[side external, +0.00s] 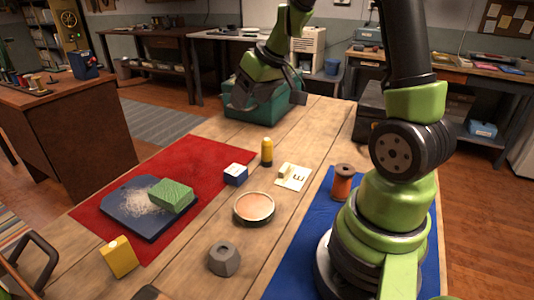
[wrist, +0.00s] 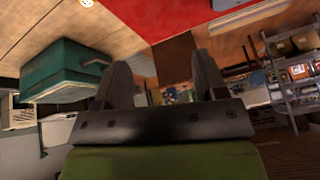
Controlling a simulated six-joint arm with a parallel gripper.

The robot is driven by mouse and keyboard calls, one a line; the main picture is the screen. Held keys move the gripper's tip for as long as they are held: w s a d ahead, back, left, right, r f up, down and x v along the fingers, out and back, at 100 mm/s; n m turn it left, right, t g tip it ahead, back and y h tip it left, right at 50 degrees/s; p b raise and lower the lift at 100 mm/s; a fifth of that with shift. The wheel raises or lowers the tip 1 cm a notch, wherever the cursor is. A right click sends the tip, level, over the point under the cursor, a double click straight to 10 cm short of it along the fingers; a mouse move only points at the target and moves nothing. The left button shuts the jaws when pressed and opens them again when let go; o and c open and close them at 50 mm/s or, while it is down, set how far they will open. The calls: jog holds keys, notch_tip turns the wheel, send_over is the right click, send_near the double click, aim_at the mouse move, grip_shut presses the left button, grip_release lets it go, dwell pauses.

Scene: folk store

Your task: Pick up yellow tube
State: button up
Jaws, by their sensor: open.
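The yellow tube (side external: 267,153) stands upright on the wooden table in the side external view, with a dark band near its base. It is right of the red mat and beside a small blue-and-white block. My gripper (side external: 272,103) is raised toward the far end of the table, above and beyond the tube and in front of the teal bin. It is open and empty. In the wrist view, the two dark fingers (wrist: 163,82) are spread apart with nothing between them.
A blue-and-white block (side external: 235,175), a card with a letter (side external: 297,178), a round dish (side external: 254,208) and an orange spool (side external: 342,182) surround the tube. A teal bin (side external: 250,112) stands at the far end. A green block (side external: 171,195) lies on a dark board at left.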

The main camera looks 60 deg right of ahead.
jog(key=g, duration=0.1)
send_near(265, 149)
jog(key=w, duration=0.2)
jog(key=shift+g+h, duration=0.3)
jog(key=shift+h, duration=0.1)
jog(key=f, duration=0.1)
jog(key=d+f, duration=0.1)
jog(key=f, duration=0.2)
jog(key=shift+w+d+f, duration=0.3)
jog(key=shift+w, duration=0.1)
jog(key=shift+x, duration=3.15)
jog(key=shift+a, duration=0.1)
jog(key=c, duration=0.8)
